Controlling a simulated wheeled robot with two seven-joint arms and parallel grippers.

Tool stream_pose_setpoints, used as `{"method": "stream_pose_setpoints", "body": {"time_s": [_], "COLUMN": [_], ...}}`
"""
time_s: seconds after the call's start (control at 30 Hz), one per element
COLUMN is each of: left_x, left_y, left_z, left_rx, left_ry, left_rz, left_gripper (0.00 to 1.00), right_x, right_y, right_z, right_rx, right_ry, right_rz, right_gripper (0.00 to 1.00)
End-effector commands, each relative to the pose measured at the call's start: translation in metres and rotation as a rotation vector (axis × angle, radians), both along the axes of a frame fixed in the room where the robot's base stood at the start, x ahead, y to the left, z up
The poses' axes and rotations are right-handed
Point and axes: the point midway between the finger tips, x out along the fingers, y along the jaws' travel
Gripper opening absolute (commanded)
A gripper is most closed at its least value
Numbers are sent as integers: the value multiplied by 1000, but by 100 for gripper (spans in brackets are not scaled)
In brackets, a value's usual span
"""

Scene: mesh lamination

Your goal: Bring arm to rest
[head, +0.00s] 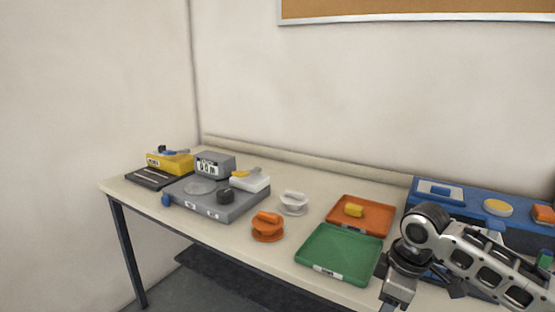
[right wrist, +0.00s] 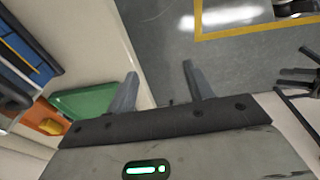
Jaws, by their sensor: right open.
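My right arm comes in from the right edge of the head view, in front of the blue station. Its gripper (head: 397,290) hangs down at the bottom of that view, near the table's front edge and right of the green tray. In the right wrist view the right gripper (right wrist: 160,90) shows two grey fingers set apart, with nothing between them. Behind the fingers lie the table edge and the floor. My left gripper is not in view.
The table (head: 320,190) carries a green tray (head: 340,252), an orange tray (head: 372,215) with a yellow block (head: 354,210), orange (head: 268,228) and white (head: 293,204) spool-like pieces, a grey device (head: 222,203) and a blue station (head: 455,190).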

Motion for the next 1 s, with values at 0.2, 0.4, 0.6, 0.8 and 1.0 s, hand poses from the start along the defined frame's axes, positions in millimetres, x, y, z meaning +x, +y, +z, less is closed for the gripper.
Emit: {"method": "stream_pose_setpoints", "body": {"time_s": [0.2,0.4,0.6,0.8,1.0], "left_x": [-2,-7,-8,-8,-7], "left_y": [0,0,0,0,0], "left_z": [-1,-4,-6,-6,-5], "left_rx": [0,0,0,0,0], "left_ry": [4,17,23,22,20], "left_rz": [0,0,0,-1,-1], "left_gripper": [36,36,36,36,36], "right_x": [-20,-60,-108,-159,-193], "right_y": [55,116,134,103,72], "right_z": [-59,-112,-139,-151,-152], "right_rx": [143,376,563,608,574], "right_ry": [-75,-196,-338,-490,-585], "right_rz": [-19,-147,-392,-634,-741], "right_gripper": [52,52,52,52,52]}}
